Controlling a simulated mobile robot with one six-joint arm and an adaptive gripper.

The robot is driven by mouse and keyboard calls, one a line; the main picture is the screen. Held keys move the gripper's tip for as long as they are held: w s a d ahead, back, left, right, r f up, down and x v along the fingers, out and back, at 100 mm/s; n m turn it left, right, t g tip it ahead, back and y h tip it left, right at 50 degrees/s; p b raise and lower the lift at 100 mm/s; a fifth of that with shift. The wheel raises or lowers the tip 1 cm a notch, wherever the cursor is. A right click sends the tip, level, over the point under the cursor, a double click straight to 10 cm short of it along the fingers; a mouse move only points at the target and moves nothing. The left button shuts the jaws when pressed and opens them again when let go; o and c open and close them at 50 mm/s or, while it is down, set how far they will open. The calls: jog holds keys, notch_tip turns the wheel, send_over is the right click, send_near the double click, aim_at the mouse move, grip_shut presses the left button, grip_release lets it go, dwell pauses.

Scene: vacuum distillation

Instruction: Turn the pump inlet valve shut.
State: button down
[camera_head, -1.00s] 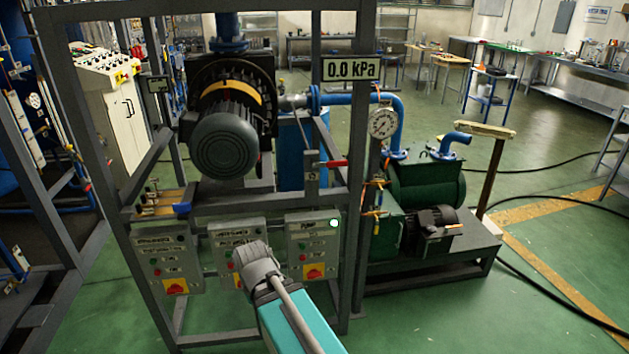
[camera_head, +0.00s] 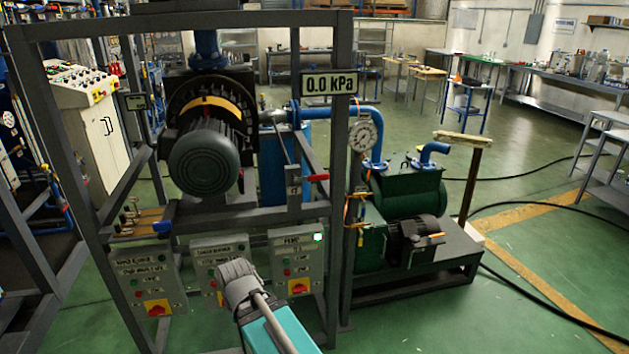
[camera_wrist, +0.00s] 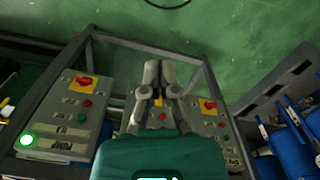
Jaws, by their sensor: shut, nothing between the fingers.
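A red lever handle (camera_head: 317,177) sits on the frame beside the blue pipe (camera_head: 376,118). Small orange-handled fittings (camera_head: 359,194) stand below the round gauge (camera_head: 363,135); I cannot tell which of these is the pump inlet valve. The green pump (camera_head: 410,195) stands at the right. In the wrist view, my gripper (camera_wrist: 159,68) is shut and empty, its fingers together in front of the control boxes. In the head view my arm reaches up from the bottom near the boxes; the fingertips are hidden there. My gripper is apart from the red handle, which is farther up.
Grey control boxes hang low on the frame; the pump box (camera_head: 297,262) has a lit green lamp (camera_head: 318,237). Steel frame posts (camera_head: 340,230) stand between the boxes and the green pump. Black hoses (camera_head: 560,318) lie on the right floor. Open floor lies right of the pump.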

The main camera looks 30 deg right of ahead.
jog(key=c, duration=1)
grip_release()
jog(key=shift+c, duration=0.2)
jog(key=o, duration=0.5)
jog(key=shift+w+r+t+y, duration=0.1)
jog(key=shift+w+t+y, duration=0.25)
jog(key=shift+w, duration=0.3)
jog(key=shift+c, duration=0.2)
jog(key=shift+o, duration=0.5)
jog(key=w+d+r+m+t+y, duration=0.3)
jog(key=w+r+t, duration=0.1)
jog(key=w, duration=0.4)
jog(key=shift+r+t+p, duration=0.15)
jog(key=shift+t+p, duration=0.2)
jog(key=shift+t, duration=0.3)
jog(key=w+d+r+m+t, duration=0.6)
jog(key=d+r+t, duration=0.1)
jog(key=d+r, duration=0.15)
jog(key=s+d+r+m+t+h, duration=0.1)
jog(key=d+r+m+h, duration=0.1)
jog(key=d, duration=0.5)
jog(key=s+d+r+m+t+h+p, duration=0.1)
jog(key=d+r+m+h, duration=0.2)
jog(key=d+m, duration=0.3)
jog(key=s+d+r+m+t+h, duration=0.1)
jog(key=d+m+h, duration=0.4)
jog(key=d, duration=0.5)
jog(key=shift+s+r+t, duration=0.15)
jog(key=shift+r+t, duration=0.35)
jog(key=shift+r, duration=0.3)
